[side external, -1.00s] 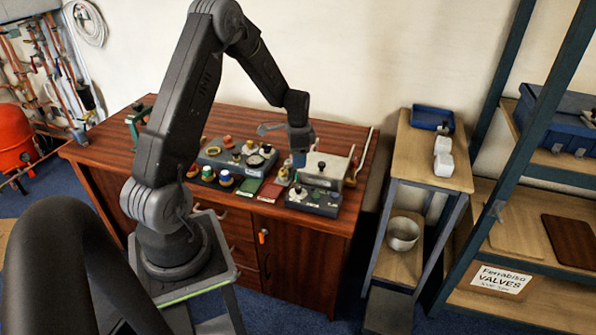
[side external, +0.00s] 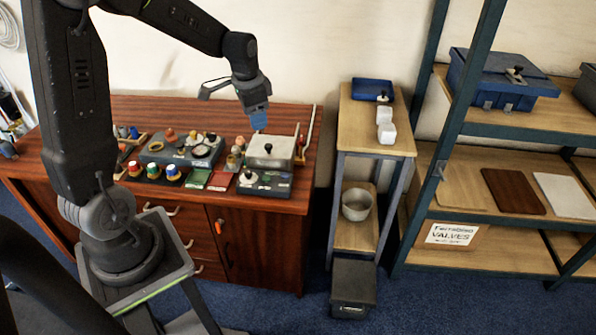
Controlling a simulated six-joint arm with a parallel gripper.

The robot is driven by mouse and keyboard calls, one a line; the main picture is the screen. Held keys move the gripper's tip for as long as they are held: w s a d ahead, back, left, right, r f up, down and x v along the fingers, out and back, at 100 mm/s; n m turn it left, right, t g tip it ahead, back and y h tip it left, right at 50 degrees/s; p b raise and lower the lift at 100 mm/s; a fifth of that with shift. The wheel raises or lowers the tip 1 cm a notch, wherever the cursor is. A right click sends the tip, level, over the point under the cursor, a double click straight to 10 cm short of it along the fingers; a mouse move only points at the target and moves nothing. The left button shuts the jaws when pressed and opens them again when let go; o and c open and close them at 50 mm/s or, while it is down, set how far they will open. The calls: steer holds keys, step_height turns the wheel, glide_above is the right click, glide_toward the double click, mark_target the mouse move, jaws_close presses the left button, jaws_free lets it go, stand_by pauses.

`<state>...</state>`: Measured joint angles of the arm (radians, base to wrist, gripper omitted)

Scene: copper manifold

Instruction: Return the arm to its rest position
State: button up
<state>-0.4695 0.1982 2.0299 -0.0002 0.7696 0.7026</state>
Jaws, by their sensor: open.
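My gripper (side external: 259,121) hangs from my bent arm above the wooden cabinet (side external: 270,199), fingers pointing down. It is open and holds nothing that I can see. Below and right of it stands a metal box (side external: 270,152) with a dark knob on its lid, and the fingertips appear a little above or behind it; the exact gap is hard to judge. My arm reaches over the cabinet from a stand at the left.
A grey panel (side external: 178,150) with knobs, coloured caps (side external: 153,170), a green plate (side external: 196,179) and a red plate (side external: 220,181) crowd the cabinet top. Blue floor (side external: 440,300) lies clear in front.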

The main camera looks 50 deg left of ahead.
steer(key=s+d+r+n+t, duration=0.1)
steer(key=s+d+r+t, duration=0.1)
steer(key=s+d+r, duration=0.3)
steer(key=s+d+r+n+t, duration=0.1)
steer(key=s+d+r, duration=0.4)
steer(key=s+d, duration=0.6)
steer(key=shift+s+d+r+n+t+h, duration=0.15)
steer(key=shift+d+r+n+t+h, duration=0.2)
steer(key=shift+d+t, duration=0.45)
steer(key=shift+d, duration=0.2)
